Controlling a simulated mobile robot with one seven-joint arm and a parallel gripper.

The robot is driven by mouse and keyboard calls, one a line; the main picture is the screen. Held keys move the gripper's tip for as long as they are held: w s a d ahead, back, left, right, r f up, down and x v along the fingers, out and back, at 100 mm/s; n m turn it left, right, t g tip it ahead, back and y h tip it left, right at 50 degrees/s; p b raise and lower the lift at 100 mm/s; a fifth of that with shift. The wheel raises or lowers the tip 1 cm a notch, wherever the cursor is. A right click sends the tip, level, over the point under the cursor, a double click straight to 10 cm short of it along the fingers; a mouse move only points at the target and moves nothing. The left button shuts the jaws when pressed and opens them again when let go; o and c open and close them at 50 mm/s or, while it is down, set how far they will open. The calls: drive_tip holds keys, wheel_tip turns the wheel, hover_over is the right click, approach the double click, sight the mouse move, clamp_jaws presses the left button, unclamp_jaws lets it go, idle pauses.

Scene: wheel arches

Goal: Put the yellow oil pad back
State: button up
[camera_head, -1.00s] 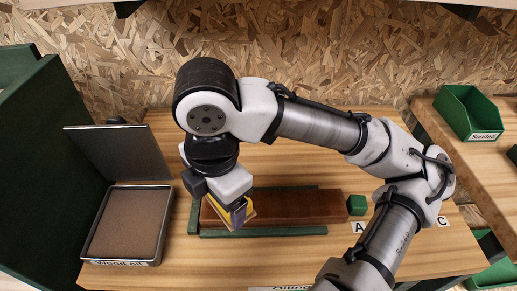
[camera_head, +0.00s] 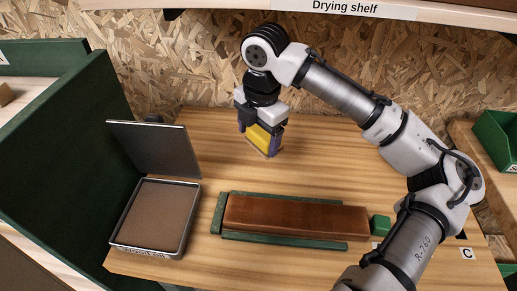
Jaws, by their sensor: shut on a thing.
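The yellow oil pad (camera_head: 263,139) is between the fingers of my gripper (camera_head: 261,141), which is shut on it. My gripper points down over the back part of the wooden table, behind the brown board. I cannot tell whether the pad's lower edge touches the table. An open metal tin (camera_head: 187,243) with a brown inside stands at the left of the table, its grey lid (camera_head: 155,148) tilted up at the back. A label on its front is partly readable.
A reddish-brown board (camera_head: 295,214) lies in a green holder (camera_head: 285,241), with a green block (camera_head: 380,225) at its right end. A dark green partition (camera_head: 65,165) stands left of the tin. A drying shelf (camera_head: 350,10) hangs above. Bare table lies between gripper and board.

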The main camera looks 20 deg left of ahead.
wheel_tip(320, 180, down, 6)
drive_tip(key=shift+w+p, duration=0.15)
drive_tip(key=shift+p, duration=0.15)
drive_tip(key=shift+w+a+f, duration=0.1)
drive_tip(key=shift+w+f, duration=0.1)
drive_tip(key=shift+f, duration=0.3)
drive_tip(key=shift+f, duration=0.2)
drive_tip(key=o, duration=1.2)
drive_tip(key=shift+o, duration=0.4)
drive_tip(key=shift+r, duration=0.1)
drive_tip(key=shift+s+d+r, duration=0.1)
drive_tip(key=shift+d+r, duration=0.05)
drive_tip(key=shift+r, duration=1.8)
drive_tip(key=shift+s+d+r, duration=0.1)
drive_tip(key=shift+d+r, duration=0.05)
drive_tip(key=shift+r, duration=1.75)
